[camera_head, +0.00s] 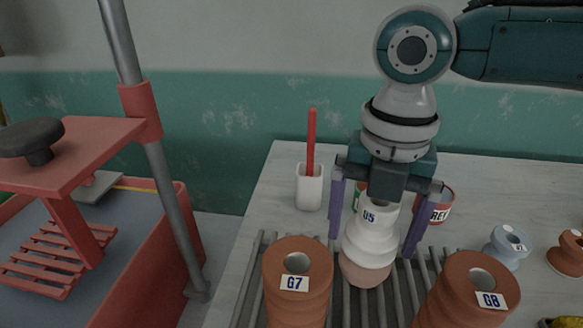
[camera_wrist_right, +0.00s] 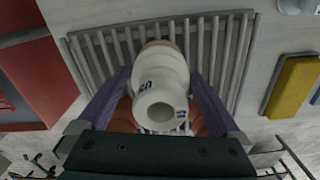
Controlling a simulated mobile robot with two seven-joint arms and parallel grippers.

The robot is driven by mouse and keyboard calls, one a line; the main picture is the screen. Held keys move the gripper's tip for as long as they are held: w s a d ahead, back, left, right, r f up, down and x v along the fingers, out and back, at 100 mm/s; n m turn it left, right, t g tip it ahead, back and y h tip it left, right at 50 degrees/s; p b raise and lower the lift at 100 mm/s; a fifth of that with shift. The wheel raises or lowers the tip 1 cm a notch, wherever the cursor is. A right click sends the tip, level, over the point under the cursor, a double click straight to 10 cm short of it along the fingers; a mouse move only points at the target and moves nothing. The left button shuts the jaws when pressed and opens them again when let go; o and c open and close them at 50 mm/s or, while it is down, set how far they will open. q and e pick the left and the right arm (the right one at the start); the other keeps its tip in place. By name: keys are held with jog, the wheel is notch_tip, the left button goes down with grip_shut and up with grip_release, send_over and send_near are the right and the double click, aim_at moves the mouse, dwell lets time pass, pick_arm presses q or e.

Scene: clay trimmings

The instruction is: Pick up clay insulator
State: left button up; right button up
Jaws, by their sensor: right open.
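The clay insulator, white-glazed with an unglazed pinkish base and a U5 label (camera_head: 368,245), stands upright on a slatted rack (camera_head: 400,300). My right gripper (camera_head: 372,240) is open and comes down from above, with one purple finger on each side of the insulator. Gaps show between the fingers and the insulator in the head view. In the right wrist view the insulator (camera_wrist_right: 160,85) lies between the two fingers (camera_wrist_right: 160,100), its hollow top facing the camera. My left gripper is not in view.
Brown clay cylinders G7 (camera_head: 298,285) and G8 (camera_head: 465,290) stand close on either side in front. A white cup with a red stick (camera_head: 310,187) and a red labelled tin (camera_head: 438,207) stand behind. A small blue-grey spool (camera_head: 507,247) sits at right. A yellow block (camera_wrist_right: 292,86) lies right of the rack.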

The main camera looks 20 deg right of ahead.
jog(key=shift+f, duration=0.75)
jog(key=shift+r, duration=0.1)
grip_shut()
